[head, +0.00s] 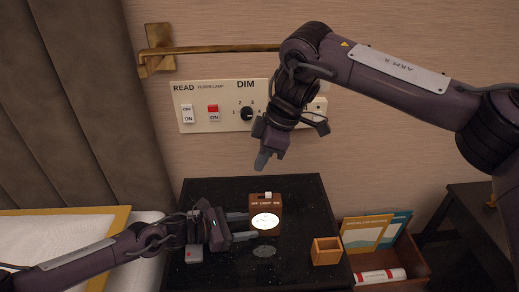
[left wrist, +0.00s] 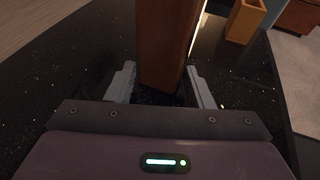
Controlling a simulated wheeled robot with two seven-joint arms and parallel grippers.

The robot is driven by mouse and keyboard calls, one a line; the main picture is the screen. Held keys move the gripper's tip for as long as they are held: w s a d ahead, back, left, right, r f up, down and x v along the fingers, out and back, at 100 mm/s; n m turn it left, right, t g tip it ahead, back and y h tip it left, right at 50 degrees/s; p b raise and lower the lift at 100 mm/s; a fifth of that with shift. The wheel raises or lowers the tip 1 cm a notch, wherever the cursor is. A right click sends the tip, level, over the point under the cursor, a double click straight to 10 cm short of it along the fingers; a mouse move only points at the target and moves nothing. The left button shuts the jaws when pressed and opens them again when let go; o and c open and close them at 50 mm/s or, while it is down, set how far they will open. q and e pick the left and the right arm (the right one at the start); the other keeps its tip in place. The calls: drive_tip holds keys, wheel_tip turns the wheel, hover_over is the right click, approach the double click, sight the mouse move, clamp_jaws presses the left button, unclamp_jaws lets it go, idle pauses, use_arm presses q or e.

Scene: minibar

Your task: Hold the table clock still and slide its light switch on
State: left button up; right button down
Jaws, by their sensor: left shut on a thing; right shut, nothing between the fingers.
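The table clock (head: 266,207) is a small brown wooden box standing upright on the black table. Its round face glows bright white. A white light switch knob (head: 268,195) sits on its top edge, near the middle of the OFF, LIGHT and ON labels. My left gripper (head: 244,226) comes from the left and is shut on the clock's left side. In the left wrist view the clock (left wrist: 163,45) stands between the two grey fingers (left wrist: 162,88). My right gripper (head: 262,161) is shut and empty, pointing down above the clock, apart from the switch.
The black table (head: 300,190) has free room behind the clock. A small wooden cup (head: 326,251) stands to the right. A wall switch panel (head: 225,118) is behind my right gripper. A box with cards (head: 402,262) is beyond the table's right edge.

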use_arm(q)
drive_tip(key=o, duration=0.8)
drive_tip(key=shift+o, duration=0.2)
drive_tip(key=shift+a, duration=0.1)
